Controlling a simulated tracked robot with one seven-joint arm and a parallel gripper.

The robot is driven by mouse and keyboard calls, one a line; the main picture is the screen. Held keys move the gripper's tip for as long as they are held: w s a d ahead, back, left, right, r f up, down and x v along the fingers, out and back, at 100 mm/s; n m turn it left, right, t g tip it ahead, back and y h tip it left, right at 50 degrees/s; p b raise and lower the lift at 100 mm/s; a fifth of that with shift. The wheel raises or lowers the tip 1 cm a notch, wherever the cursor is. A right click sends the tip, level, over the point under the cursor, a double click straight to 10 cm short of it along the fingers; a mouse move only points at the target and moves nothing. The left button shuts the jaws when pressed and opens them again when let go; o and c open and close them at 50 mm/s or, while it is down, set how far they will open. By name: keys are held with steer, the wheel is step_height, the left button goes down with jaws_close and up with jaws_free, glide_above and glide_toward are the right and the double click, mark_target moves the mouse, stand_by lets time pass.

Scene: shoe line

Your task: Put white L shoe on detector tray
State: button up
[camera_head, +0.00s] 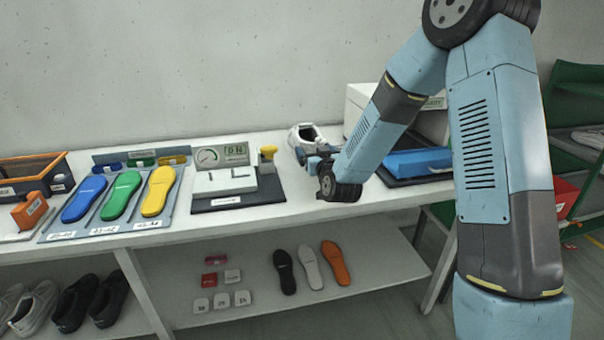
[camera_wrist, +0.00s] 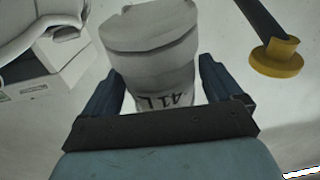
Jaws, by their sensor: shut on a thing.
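My gripper (camera_wrist: 158,95) is shut on a pale white shoe piece (camera_wrist: 150,72) marked "41 L", with one dark finger on each side of it. In the head view, my gripper (camera_head: 308,160) is low over the white table, and the white shoe (camera_head: 308,136) with its dark opening shows right behind the fingers, partly hidden. A blue tray (camera_head: 425,160) on a dark base lies to the right, partly behind my arm, in front of a white housing. I cannot read which device it belongs to.
A gauge stand with a white plate (camera_head: 225,181) and a yellow-handled tool (camera_head: 267,153) stand left of my gripper; the tool's yellow end (camera_wrist: 275,60) shows in the wrist view. Coloured insoles (camera_head: 120,195) lie farther left. Black, white and orange insoles lie on the lower shelf (camera_head: 385,262).

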steer(key=shift+w+d+r, duration=0.1)
steer(key=shift+w+d, duration=0.1)
steer(key=shift+w, duration=0.05)
steer(key=shift+a, duration=0.1)
steer(key=shift+s+a+f, duration=0.1)
steer(key=shift+f, duration=4.8)
steer(key=o, duration=1)
steer(key=shift+f, duration=0.1)
